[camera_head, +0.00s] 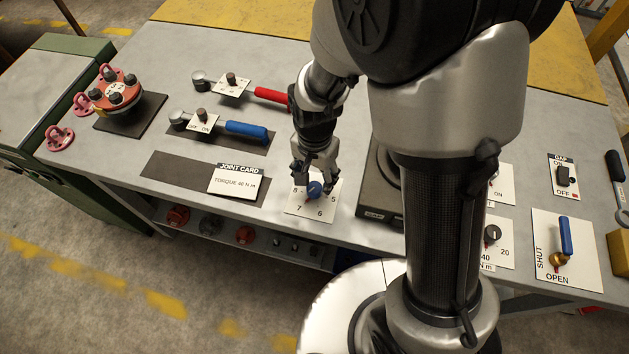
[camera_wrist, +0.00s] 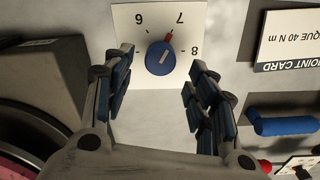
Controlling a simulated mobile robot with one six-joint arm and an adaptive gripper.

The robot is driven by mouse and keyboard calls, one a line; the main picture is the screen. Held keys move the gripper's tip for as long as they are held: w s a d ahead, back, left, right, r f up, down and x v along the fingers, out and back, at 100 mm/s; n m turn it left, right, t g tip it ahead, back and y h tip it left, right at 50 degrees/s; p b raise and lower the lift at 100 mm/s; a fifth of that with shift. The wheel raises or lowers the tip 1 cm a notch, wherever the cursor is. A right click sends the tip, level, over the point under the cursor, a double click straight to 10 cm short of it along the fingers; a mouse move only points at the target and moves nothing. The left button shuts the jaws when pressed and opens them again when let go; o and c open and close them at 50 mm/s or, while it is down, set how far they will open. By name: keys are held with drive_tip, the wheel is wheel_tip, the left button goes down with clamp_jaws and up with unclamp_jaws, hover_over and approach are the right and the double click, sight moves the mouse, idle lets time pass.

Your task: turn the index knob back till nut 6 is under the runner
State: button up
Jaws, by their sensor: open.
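The index knob (camera_head: 315,188) is blue with a red pointer, on a white plate (camera_head: 322,211) marked with numbers at the table's front edge. In the wrist view the knob (camera_wrist: 159,59) appears upside down with its plate, and its red pointer aims at the 7. My gripper (camera_head: 314,176) is open above the knob. In the wrist view its fingers (camera_wrist: 160,75) stand on either side of the knob, with a gap on each side. The red flanged spool (camera_head: 117,91) with several dark nuts stands at the back left; its nut numbers and the runner are too small to make out.
A joint card (camera_head: 236,182) reading torque 40 N m lies left of the knob. Blue (camera_head: 246,130) and red (camera_head: 271,96) handled tools lie behind it. A dark box (camera_head: 375,190) stands close right of the knob. A blue-handled valve (camera_head: 566,236) is at the far right.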

sight(315, 186)
drive_tip(key=shift+f+b, duration=0.4)
drive_tip(key=shift+f, duration=1.3)
drive_tip(key=shift+c, duration=0.6)
drive_tip(key=c, duration=0.9)
